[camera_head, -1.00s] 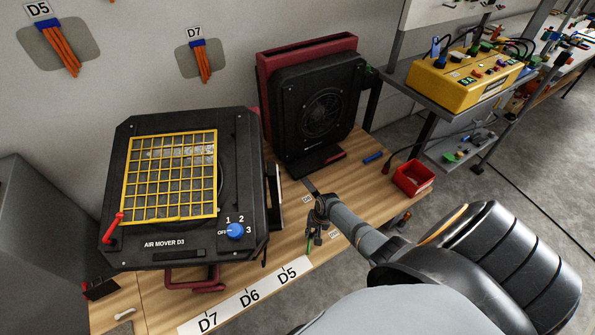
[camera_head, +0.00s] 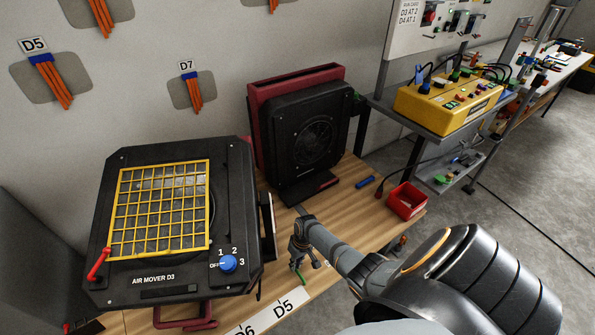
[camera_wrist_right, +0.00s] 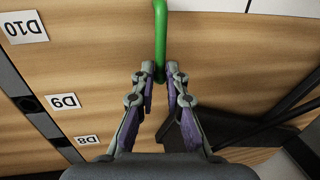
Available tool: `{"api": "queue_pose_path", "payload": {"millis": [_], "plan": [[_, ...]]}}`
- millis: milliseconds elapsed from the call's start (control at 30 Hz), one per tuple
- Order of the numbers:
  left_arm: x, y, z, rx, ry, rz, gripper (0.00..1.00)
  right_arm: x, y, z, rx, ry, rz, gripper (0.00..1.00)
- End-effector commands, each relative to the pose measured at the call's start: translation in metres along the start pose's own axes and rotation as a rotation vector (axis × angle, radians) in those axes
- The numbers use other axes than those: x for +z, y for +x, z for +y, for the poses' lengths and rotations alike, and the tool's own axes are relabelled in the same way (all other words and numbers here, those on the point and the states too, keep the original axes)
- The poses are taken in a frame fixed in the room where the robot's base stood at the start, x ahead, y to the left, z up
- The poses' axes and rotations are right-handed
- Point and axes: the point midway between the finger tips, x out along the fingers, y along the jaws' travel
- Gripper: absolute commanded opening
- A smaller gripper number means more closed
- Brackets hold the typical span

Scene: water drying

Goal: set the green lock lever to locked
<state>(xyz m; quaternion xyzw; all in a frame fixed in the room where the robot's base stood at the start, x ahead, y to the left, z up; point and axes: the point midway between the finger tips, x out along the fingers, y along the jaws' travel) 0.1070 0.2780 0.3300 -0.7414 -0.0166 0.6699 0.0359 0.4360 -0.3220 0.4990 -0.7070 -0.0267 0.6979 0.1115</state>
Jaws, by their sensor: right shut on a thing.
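In the right wrist view the green lock lever (camera_wrist_right: 160,40) is a bright green rod that comes in from the top edge and ends between my fingertips. My right gripper (camera_wrist_right: 160,72) is shut on the lower end of this rod. In the head view the same gripper (camera_head: 301,252) is low over the wooden bench, and a small green piece (camera_head: 299,278) shows just below it. The fingers and my arm hide much of the lever there, so its lock position cannot be told. My left gripper is out of view.
A black air mover marked D3 (camera_head: 233,188) with a yellow grille is left of the gripper. Another black fan unit (camera_head: 283,150) stands behind. A red bin (camera_head: 405,201) and a blue cylinder (camera_head: 365,182) are to the right. A label strip (camera_head: 262,321) lies in front.

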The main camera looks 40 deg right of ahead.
Motion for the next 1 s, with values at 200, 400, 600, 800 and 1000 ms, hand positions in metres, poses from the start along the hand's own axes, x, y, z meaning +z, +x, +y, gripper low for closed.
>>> {"api": "queue_pose_path", "payload": {"millis": [200,400,600,800,1000], "plan": [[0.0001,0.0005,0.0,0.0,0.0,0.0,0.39,0.0011,0.0011,-0.0016,-0.001,-0.021,-0.007,0.0],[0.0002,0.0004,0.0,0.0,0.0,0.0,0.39,0.0014,0.0012,-0.0018,-0.001,-0.023,-0.008,0.0],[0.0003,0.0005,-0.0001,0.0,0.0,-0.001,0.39,0.0016,0.0014,-0.0019,-0.001,-0.022,-0.008,0.21],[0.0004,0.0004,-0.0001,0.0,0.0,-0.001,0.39,0.0009,0.0009,-0.0017,0.0,-0.022,-0.007,0.36],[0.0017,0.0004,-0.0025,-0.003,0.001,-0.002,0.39,0.0003,0.0,-0.0014,0.0,-0.021,-0.005,0.36]]}}
